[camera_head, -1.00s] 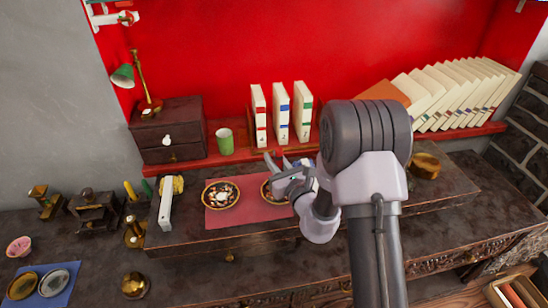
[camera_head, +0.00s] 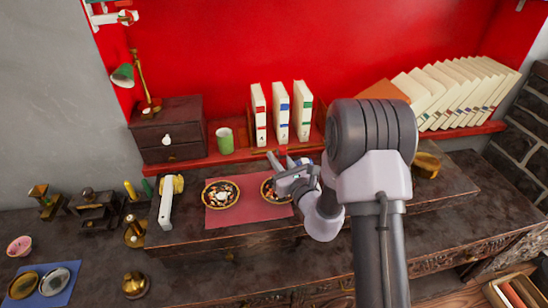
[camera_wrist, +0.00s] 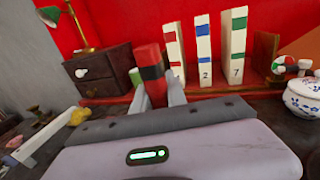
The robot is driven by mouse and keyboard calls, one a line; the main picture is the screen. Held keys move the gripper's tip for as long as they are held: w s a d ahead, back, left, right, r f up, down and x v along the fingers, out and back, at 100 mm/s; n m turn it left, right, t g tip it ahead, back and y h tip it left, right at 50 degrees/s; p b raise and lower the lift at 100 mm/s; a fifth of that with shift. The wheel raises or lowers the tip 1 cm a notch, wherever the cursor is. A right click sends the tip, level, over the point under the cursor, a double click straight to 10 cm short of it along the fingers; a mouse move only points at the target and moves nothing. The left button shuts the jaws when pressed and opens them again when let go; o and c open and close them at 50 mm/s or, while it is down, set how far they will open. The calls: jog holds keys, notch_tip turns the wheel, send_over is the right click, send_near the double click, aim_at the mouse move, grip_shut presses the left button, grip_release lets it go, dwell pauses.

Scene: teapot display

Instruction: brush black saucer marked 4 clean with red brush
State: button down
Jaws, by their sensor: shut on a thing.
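The red brush (camera_wrist: 150,60), with a black band, stands upright between the fingers of my gripper (camera_wrist: 157,92) in the wrist view. In the head view my gripper (camera_head: 281,161) is shut on it, and only a small red part shows. My gripper is over the back of the right-hand dark, gold-rimmed saucer (camera_head: 268,193), partly hiding it. The left-hand dark saucer (camera_head: 221,207) lies uncovered with pale and reddish bits in it. Both saucers are on a red mat (camera_head: 245,220). I cannot read a 4 on either. The brush's lower end is hidden.
A green cup (camera_head: 225,141) and upright white books (camera_head: 281,112) stand behind the mat. A white tool with a yellow end (camera_head: 166,205) is left of it. A lidded blue-and-white pot (camera_wrist: 307,102) stands at right in the wrist view.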

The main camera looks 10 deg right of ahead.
notch_tip(320, 180, up, 6)
jog(key=p, duration=0.5)
jog(key=shift+f, duration=0.1)
dwell(0.9)
notch_tip(320, 180, up, 3)
jog(key=shift+p, duration=1.2)
